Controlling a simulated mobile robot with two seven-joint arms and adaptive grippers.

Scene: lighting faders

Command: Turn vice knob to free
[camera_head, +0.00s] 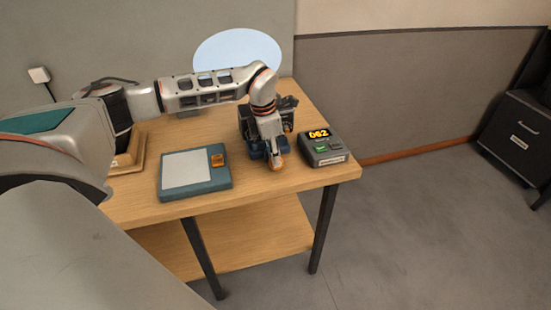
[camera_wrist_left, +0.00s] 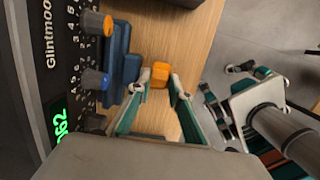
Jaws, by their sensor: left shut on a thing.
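My left gripper (camera_head: 273,160) reaches down from above over a blue vice (camera_head: 256,150) near the right end of the wooden table. In the left wrist view, the fingertips of this gripper (camera_wrist_left: 160,82) are on either side of a small orange knob (camera_wrist_left: 160,75), shut on it. The knob stands just right of the blue vice body (camera_wrist_left: 122,62) there. In the head view, an orange spot (camera_head: 276,164) shows at the fingertips. My wrist and fingers hide much of the vice in the head view.
A dark box with a lit 062 display (camera_head: 322,148) stands close right of the vice. A teal pad with a pale top (camera_head: 187,170) lies to the left. In the left wrist view, a black panel (camera_wrist_left: 62,25) has orange-capped and blue-capped knobs close to the vice.

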